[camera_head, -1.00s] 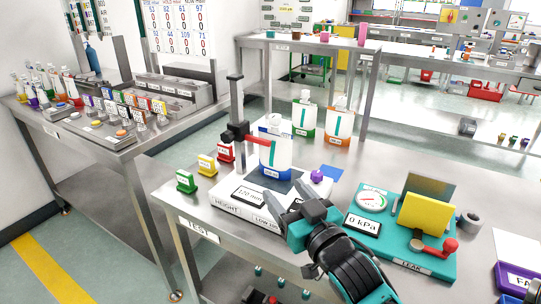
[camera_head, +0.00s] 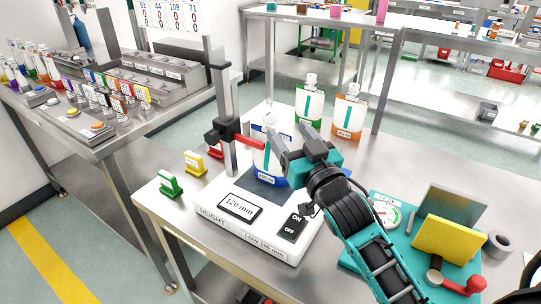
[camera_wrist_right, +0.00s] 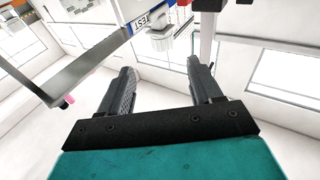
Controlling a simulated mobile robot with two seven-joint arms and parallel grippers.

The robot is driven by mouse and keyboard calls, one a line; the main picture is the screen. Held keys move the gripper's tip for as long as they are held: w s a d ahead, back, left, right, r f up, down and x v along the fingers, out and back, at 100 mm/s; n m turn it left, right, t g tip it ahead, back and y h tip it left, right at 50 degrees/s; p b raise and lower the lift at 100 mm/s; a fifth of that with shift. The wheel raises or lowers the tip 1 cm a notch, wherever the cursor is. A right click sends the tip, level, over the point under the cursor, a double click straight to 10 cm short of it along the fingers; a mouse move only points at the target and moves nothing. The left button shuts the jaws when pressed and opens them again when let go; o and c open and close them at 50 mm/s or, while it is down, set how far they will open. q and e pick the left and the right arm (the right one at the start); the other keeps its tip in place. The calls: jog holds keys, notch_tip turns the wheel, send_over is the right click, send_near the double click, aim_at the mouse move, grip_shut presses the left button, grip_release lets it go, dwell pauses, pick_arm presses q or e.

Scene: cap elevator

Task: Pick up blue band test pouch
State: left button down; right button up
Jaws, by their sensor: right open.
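The blue band pouch (camera_head: 262,160) stands upright on the white height gauge (camera_head: 262,237), whose red arm (camera_head: 246,140) reaches to it. It is white with a blue band at its base and a teal stripe, partly hidden by my gripper. My right gripper (camera_head: 280,157) is open at the pouch's right side, fingers pointing at it; contact cannot be told. In the right wrist view the open fingers (camera_wrist_right: 165,85) have nothing between them. The pouch's white cap (camera_wrist_right: 160,40) shows inverted beyond them. My left gripper is not in view.
Green-band (camera_head: 308,105) and orange-band (camera_head: 348,117) pouches stand behind. The gauge's upright column (camera_head: 228,110) is left of the pouch. Green (camera_head: 170,184) and yellow (camera_head: 195,163) tags stand left. The leak tester (camera_head: 420,232) sits right, beside my arm.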

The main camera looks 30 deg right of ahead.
aim_at(274, 120)
jog(key=w, duration=0.3)
jog(key=shift+w+d+r, duration=0.15)
jog(key=shift+w+r, duration=0.05)
jog(key=shift+w, duration=2.85)
grip_shut()
